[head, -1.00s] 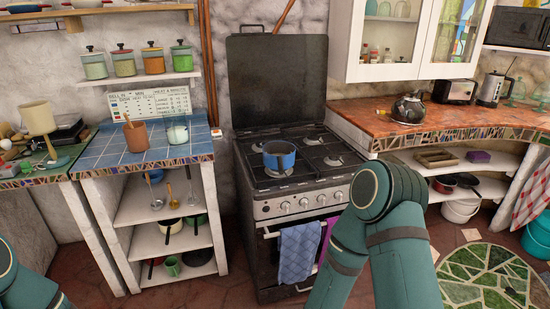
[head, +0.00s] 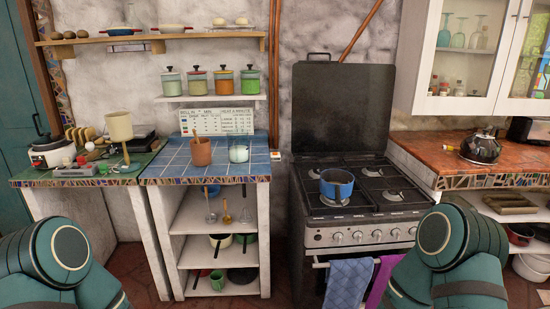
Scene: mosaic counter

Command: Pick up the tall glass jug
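A clear glass vessel (head: 239,150) stands upright on the blue tiled counter (head: 183,168), right of a brown clay pot with a utensil in it. It looks like a jug, but it is too small to make out a handle or spout. Neither of my grippers is in view. Only my teal arm links show at the lower left and lower right, apart from the counter.
A stove (head: 354,205) with a blue pot (head: 337,184) stands right of the tiled counter. The clay pot (head: 200,151) is close to the glass vessel. A shelf (head: 213,98) with several canisters hangs above. A dark kettle (head: 481,147) sits on the right counter.

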